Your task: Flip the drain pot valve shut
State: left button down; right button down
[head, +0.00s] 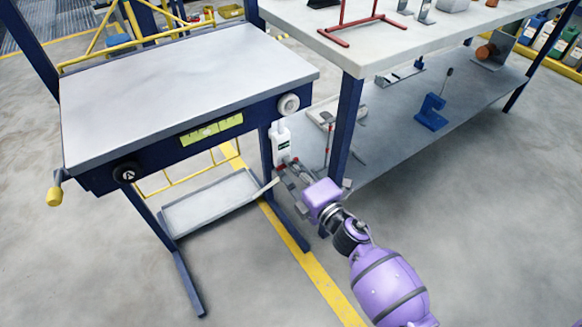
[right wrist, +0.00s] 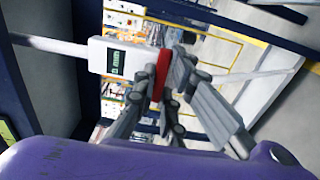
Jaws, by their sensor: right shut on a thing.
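The drain pot (head: 281,138) is a small white body with a green label, mounted upright near the right front leg of the left bench. It also shows in the right wrist view (right wrist: 106,60), lying sideways in the picture. Its valve handle is a red lever (right wrist: 160,75) at the end of the body. My right gripper (head: 290,174) is at the lower end of the pot. In the right wrist view the gripper (right wrist: 169,98) has its fingers closed around the red lever. The fingers partly hide the lever. My left gripper is not in view.
The left bench top (head: 180,90) is bare. The right table's blue leg (head: 346,125) stands close beside my right arm. A low shelf tray (head: 215,203) is under the bench. Floor in front is clear.

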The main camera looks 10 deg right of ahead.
jog(key=c, duration=1.8)
grip_release()
jog(key=v, duration=1.2)
